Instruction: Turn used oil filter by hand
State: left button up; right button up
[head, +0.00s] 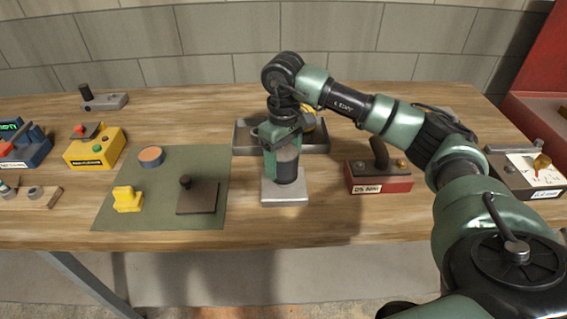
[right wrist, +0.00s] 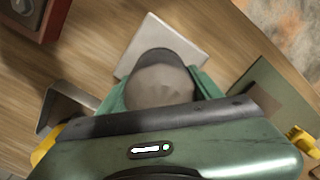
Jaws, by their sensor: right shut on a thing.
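The used oil filter (head: 287,170) is a dark grey cylinder standing upright on a light metal base plate (head: 285,198) in the middle of the table. My right gripper (head: 282,158) comes down on it from above and is shut around it, with green fingers at its sides. In the right wrist view the filter's rounded grey end (right wrist: 163,82) shows between the two fingers, and the pale plate (right wrist: 160,42) lies beyond it. My left gripper is in neither view.
A grey tray (head: 243,139) with something yellow stands just behind the filter. A red block (head: 380,185) with a dark handle is to the right. A green mat (head: 165,195) with several small parts lies left. Bare table separates them.

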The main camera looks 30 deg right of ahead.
jog(key=o, duration=1.9)
jog(key=shift+c, duration=0.2)
